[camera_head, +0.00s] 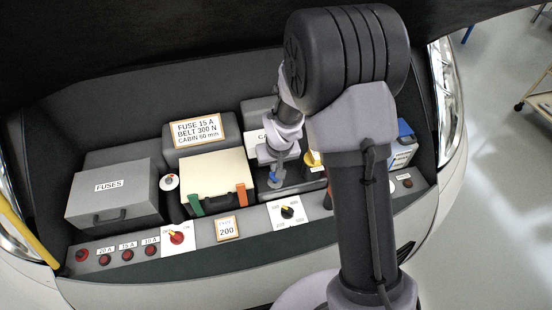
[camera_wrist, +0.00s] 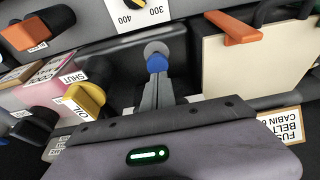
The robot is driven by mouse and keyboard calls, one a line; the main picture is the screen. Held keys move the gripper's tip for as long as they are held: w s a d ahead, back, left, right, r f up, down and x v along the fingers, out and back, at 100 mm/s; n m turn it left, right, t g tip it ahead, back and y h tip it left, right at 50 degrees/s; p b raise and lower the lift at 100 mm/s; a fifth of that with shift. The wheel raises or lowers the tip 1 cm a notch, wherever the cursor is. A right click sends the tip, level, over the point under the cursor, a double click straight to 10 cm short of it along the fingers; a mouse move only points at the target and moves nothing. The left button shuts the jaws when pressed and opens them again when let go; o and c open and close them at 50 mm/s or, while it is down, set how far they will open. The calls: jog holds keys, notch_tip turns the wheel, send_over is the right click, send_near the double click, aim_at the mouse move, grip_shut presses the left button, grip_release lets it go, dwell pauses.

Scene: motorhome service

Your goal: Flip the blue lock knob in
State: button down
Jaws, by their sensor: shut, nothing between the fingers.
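The blue lock knob (camera_wrist: 156,62) shows in the wrist view at the top centre, with a round grey disc behind it. It is a small blue spot in the head view (camera_head: 274,183), right of the cream box. My gripper (camera_wrist: 156,80) is shut and empty, its fingertips right at the knob in the picture. I cannot tell whether they touch it. In the head view my gripper (camera_head: 273,173) points down over the knob, and my arm hides part of the area to the right.
The cream box (camera_head: 218,180) with green and orange latches stands close to the left of the knob. A yellow oil cap (camera_wrist: 85,100) lies on the other side. A dial (camera_head: 288,212) sits in front. A grey fuses box (camera_head: 110,195) and a red switch (camera_head: 177,237) are farther left.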

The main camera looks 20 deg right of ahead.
jog(key=shift+f, duration=1.15)
